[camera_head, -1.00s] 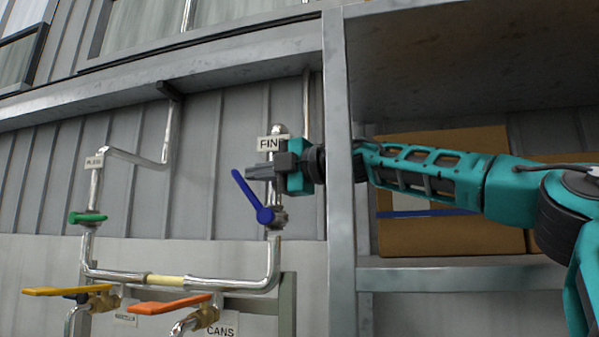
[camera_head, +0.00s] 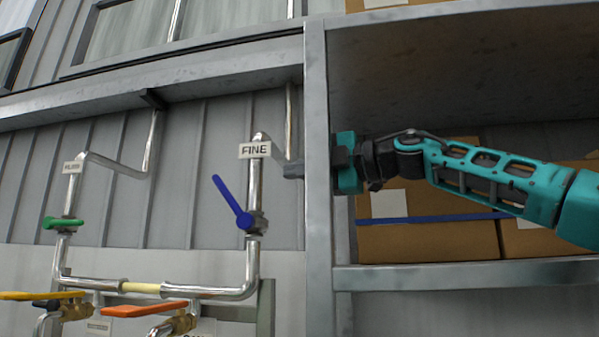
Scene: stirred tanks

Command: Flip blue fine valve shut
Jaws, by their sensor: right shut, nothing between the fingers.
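The blue valve handle (camera_head: 231,202) sits on the vertical steel pipe below the FINE label (camera_head: 255,150). The handle is tilted, pointing up and to the left from its pivot, out of line with the pipe. My right gripper (camera_head: 287,170) is shut and empty, to the right of the pipe and above the valve, apart from the handle. The shelf post hides part of the gripper's body. My left gripper is not in view.
The grey shelf post (camera_head: 318,240) stands between the pipes and my right arm. Boxes (camera_head: 425,240) sit on the shelf behind the arm. A green valve handle (camera_head: 62,223), an orange handle (camera_head: 145,310) and a yellow handle (camera_head: 28,296) are on the other pipes.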

